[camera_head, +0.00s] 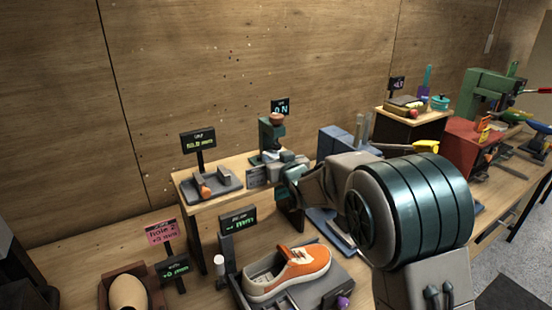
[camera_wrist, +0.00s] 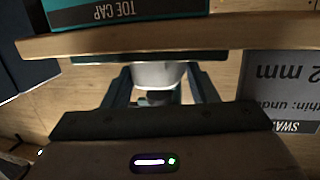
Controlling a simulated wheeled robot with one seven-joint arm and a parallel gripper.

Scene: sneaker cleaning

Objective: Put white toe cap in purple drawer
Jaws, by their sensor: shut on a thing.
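The white toe cap (camera_wrist: 158,74) shows in the wrist view as a pale rounded piece between the two dark teal fingers of my gripper (camera_wrist: 160,84). My gripper is shut on it. In the head view my gripper (camera_head: 282,166) is at the right end of the raised wooden shelf, in front of the green press; the cap cannot be made out there. A dark teal block with an upside-down "TOE CAP" label (camera_wrist: 118,12) is just beyond the fingers. A small purple knob (camera_head: 343,301) shows low in the head view; no purple drawer interior is visible.
A wooden shelf edge (camera_wrist: 60,45) crosses close in front of the gripper. A green press (camera_head: 270,135) stands on the shelf. An orange sneaker (camera_head: 290,272) rests on a grey stand below. A grey tray (camera_head: 210,187) is left on the shelf.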

